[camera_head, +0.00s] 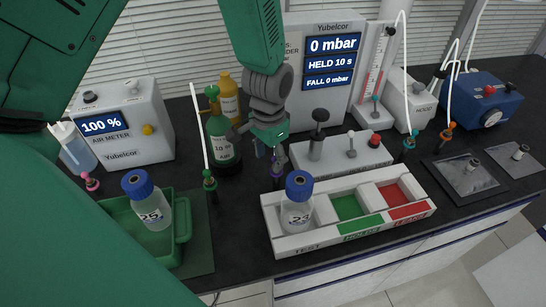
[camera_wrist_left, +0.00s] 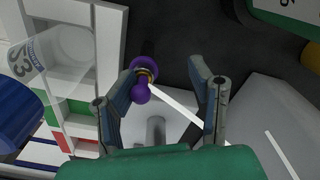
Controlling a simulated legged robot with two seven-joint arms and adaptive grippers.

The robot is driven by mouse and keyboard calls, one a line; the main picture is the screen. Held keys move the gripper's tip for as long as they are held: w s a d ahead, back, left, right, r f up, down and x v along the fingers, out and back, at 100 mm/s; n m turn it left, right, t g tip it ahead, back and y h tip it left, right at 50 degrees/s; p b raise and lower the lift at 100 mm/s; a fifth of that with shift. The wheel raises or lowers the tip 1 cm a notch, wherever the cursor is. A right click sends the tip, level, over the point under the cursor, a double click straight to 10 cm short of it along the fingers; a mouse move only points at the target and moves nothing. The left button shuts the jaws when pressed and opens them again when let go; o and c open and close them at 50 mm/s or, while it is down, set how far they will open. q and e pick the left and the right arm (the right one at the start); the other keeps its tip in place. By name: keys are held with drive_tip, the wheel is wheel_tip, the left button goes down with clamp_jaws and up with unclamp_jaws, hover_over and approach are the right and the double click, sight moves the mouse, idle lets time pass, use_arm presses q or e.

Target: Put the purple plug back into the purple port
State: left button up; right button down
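A purple fitting (camera_head: 276,168) stands on the dark bench under my left gripper (camera_head: 270,148), behind the white sample tray. In the left wrist view it is a purple flanged piece (camera_wrist_left: 145,65) with a brass ring and a rounded purple end. I cannot tell whether this is the purple port alone or the port with the purple plug. My left gripper, also in the wrist view (camera_wrist_left: 168,90), has its fingers well apart with nothing clamped. The purple piece lies at the tip of its left finger; contact is unclear. My right gripper is out of view.
The white tray (camera_head: 277,242) holds a blue-capped bottle (camera_head: 297,212). A green tray (camera_head: 188,229) holds another bottle. A green cylinder (camera_head: 221,142) stands close left of the gripper, and a valve block (camera_head: 333,162) stands right. A green fitting (camera_head: 208,181) has a white tube.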

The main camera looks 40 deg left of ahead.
use_arm(q)
drive_tip(key=shift+s+d, duration=0.25)
drive_tip(key=shift+d, duration=0.05)
drive_tip(key=shift+a, duration=0.2)
drive_tip(key=shift+w, duration=0.1)
wheel_tip(320, 180, up, 12)
drive_tip(key=shift+d, duration=0.2)
idle(0.4)
drive_tip(key=shift+f, duration=0.1)
idle(0.4)
